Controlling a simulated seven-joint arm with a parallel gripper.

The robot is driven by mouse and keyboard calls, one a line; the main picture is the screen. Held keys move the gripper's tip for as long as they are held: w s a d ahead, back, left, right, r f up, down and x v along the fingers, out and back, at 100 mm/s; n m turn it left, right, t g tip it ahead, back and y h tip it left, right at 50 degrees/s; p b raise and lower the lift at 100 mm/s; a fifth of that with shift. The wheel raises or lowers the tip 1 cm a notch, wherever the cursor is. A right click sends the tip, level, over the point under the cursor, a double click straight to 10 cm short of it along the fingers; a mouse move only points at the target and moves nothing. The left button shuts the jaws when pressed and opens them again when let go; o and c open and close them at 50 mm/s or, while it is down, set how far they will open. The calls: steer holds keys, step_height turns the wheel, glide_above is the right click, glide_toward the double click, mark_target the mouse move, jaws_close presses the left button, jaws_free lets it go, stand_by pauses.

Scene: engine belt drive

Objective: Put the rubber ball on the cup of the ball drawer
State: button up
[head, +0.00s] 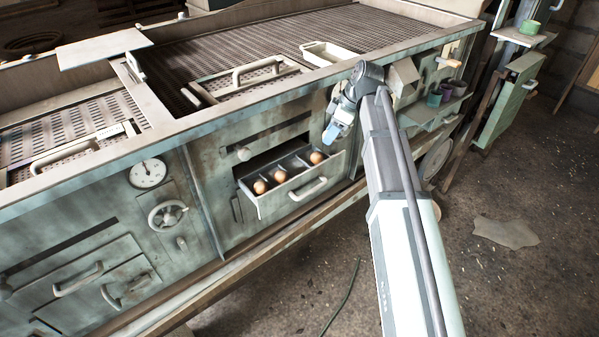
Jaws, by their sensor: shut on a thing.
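The ball drawer (263,209) is pulled out of the machine's front and holds three round orange-brown balls, at the left (260,187), the middle (280,176) and the right (316,158). Thin dividers stand between them; the cups are too small to make out. My gripper (332,131) is above and just right of the drawer's right end, pointing down. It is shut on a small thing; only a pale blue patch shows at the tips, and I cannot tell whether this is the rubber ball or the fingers. No other ball is clearly visible.
The machine's top edge (215,112) runs just above and behind the drawer. A pale tray (328,54) lies on the slatted belt (270,42). Pots (440,95) stand on a shelf to the right. The drawer's handle (308,189) sticks out in front.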

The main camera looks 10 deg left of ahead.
steer(key=s+a+r+n, duration=0.1)
steer(key=s+a+n, duration=0.1)
steer(key=s+a, duration=0.45)
steer(key=shift+g, duration=0.4)
steer(key=shift+w+a+f, duration=0.3)
steer(key=shift+w+f, duration=0.05)
steer(key=shift+f, duration=1.25)
steer(key=shift+w+a+f, duration=0.3)
steer(key=shift+f, duration=1.3)
steer(key=shift+w+a+f, duration=0.3)
steer(key=shift+w+f, duration=0.05)
steer(key=shift+f, duration=1.25)
steer(key=shift+f, duration=0.15)
steer(key=o, duration=0.8)
steer(key=shift+c, duration=0.2)
steer(key=v, duration=1.2)
